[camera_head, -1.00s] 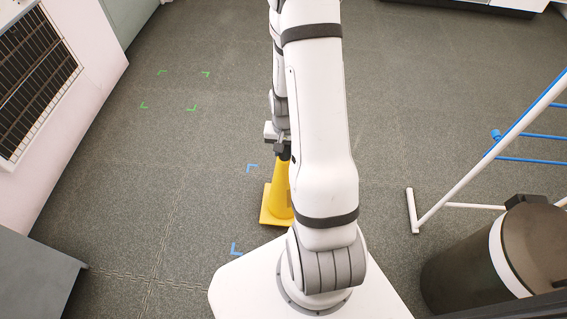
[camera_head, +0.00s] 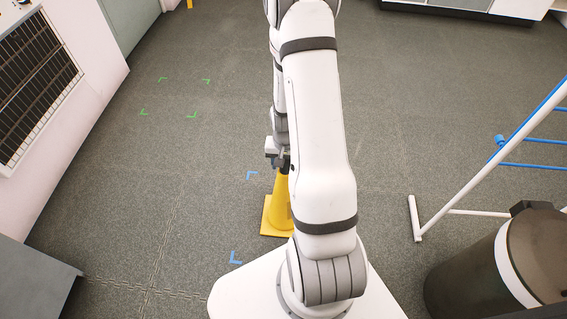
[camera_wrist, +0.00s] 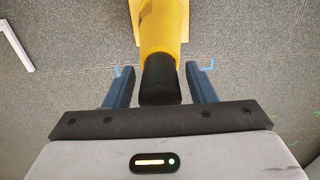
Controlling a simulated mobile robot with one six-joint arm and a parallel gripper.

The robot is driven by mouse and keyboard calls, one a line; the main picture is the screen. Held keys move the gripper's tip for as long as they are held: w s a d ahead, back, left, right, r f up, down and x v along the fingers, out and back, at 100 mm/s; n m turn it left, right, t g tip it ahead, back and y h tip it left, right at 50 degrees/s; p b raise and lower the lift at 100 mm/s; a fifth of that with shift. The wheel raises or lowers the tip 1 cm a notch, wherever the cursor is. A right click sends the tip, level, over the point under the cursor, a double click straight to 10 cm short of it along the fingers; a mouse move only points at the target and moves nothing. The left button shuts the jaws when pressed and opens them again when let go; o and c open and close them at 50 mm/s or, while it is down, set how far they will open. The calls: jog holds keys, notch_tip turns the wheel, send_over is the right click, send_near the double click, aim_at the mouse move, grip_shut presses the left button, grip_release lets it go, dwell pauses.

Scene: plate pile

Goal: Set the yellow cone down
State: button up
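The yellow cone (camera_head: 280,208) stands upright with its square base apparently on the floor. It is just right of the blue corner marks (camera_head: 236,257), and my arm hides its right side. In the wrist view the cone's yellow body (camera_wrist: 163,25) runs away from the camera, with its black tip (camera_wrist: 160,80) nearest. My gripper (camera_wrist: 160,85) has its two blue fingers on either side of the tip. A narrow gap shows on each side, so it is open around the cone. In the head view my gripper (camera_head: 281,162) is at the cone's top.
Green corner marks (camera_head: 191,115) outline an empty patch of floor farther left. A dark bin (camera_head: 470,265) and a white-and-blue rack (camera_head: 450,210) stand at right. A grey cabinet (camera_head: 38,285) and a pale unit with a grille (camera_head: 90,70) line the left. The middle floor is clear.

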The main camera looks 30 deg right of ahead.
jog(key=shift+o, duration=0.3)
notch_tip(320, 180, up, 12)
jog(key=p, duration=0.5)
jog(key=shift+r, duration=0.2)
jog(key=s+a+r+n, duration=0.2)
jog(key=s+a+r, duration=0.2)
jog(key=r, duration=0.3)
jog(key=s+a+r+n, duration=0.2)
jog(key=s+a+r, duration=0.2)
jog(key=r, duration=0.3)
jog(key=s+a+r+n+t, duration=0.1)
jog(key=s+a+r+n, duration=0.1)
jog(key=r, duration=0.5)
jog(key=s+a, duration=0.1)
jog(key=a, duration=0.1)
jog(key=shift+s+a+n, duration=0.35)
jog(key=shift+s+n, duration=0.05)
